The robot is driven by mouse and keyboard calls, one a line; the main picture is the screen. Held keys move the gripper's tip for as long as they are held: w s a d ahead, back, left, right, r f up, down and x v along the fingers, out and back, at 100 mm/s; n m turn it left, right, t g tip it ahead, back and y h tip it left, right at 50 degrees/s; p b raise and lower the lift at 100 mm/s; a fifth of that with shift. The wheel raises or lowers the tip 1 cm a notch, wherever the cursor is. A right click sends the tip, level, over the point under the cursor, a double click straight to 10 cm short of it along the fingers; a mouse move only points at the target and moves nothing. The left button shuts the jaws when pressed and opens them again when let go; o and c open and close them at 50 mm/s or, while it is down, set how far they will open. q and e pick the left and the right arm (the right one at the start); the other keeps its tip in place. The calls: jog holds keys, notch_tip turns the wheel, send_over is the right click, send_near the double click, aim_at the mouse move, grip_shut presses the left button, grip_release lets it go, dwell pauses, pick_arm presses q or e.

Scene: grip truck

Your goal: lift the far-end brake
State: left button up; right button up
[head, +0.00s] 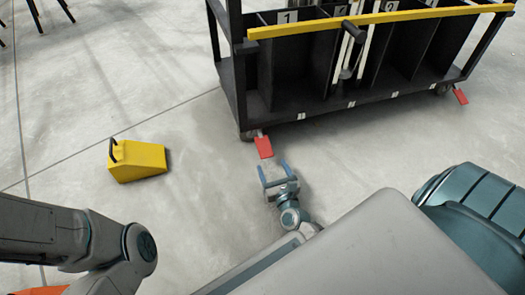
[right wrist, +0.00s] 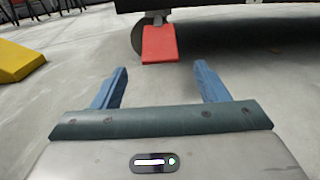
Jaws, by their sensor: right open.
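A red brake pedal (head: 264,146) sticks out low beside a caster at the cart's left corner. A second red pedal (head: 460,95) is at the cart's right corner. My right gripper (head: 274,170) is open and empty, low over the floor just in front of the left pedal and apart from it. In the right wrist view the same red pedal (right wrist: 159,43) slopes down in front of the caster, ahead of the gap between the blue fingers (right wrist: 161,75). My left arm shows at the left, but its gripper is out of view.
The black cart (head: 330,112) has numbered compartments and a yellow front rail (head: 380,18). A yellow wedge chock (head: 138,162) with a black handle lies on the floor to the left; it also shows in the right wrist view (right wrist: 18,62). The floor between chock and cart is clear.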

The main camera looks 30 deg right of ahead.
aim_at(265, 152)
jog(key=b+x, duration=0.1)
jog(key=x, duration=0.8)
jog(key=shift+w, duration=0.25)
